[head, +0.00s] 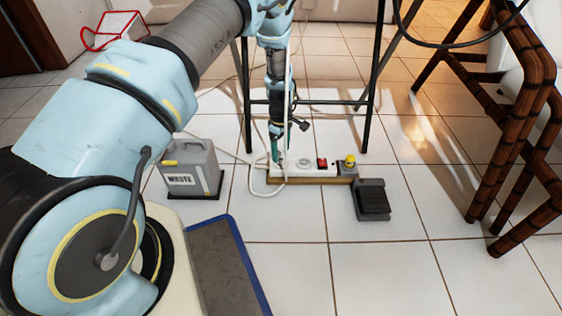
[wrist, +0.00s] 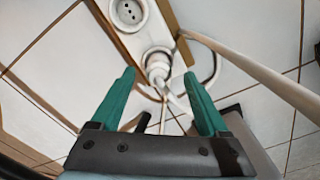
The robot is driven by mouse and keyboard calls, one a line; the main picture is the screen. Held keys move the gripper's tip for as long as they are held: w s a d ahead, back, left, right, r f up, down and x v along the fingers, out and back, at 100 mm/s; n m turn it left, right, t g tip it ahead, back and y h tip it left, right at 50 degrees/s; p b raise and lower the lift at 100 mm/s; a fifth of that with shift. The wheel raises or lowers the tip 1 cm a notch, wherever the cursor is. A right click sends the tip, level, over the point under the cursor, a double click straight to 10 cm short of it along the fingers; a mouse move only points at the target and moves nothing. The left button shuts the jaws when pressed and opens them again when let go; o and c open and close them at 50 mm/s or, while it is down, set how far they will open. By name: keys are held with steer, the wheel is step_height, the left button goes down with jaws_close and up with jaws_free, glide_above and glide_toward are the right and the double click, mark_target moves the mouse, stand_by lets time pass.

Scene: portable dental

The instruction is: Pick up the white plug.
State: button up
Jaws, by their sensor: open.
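The white plug (wrist: 157,62) sits at the end of a white power strip (wrist: 150,38) in the wrist view, with a white cord running from it. My gripper (wrist: 158,75) has its two green fingers spread apart. The plug shows between and just beyond the fingertips, and I see no contact. In the head view my gripper (head: 280,158) points down at the left end of the power strip (head: 305,171). There the plug is largely hidden by the gripper and the cords.
An empty round socket (wrist: 128,12) is beside the plug. A thick white cord (wrist: 250,78) crosses the right of the wrist view. A waste box (head: 190,170) stands left of the strip, a dark pedal (head: 372,200) to its right. Thin dark stand legs (head: 375,85) rise behind.

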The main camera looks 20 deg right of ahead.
mark_target(281, 152)
step_height(281, 152, down, 4)
steer(key=shift+w+r+b, duration=0.1)
steer(key=shift+r+b, duration=0.15)
steer(key=shift+b, duration=0.45)
steer(key=shift+r, duration=0.1)
jaws_close()
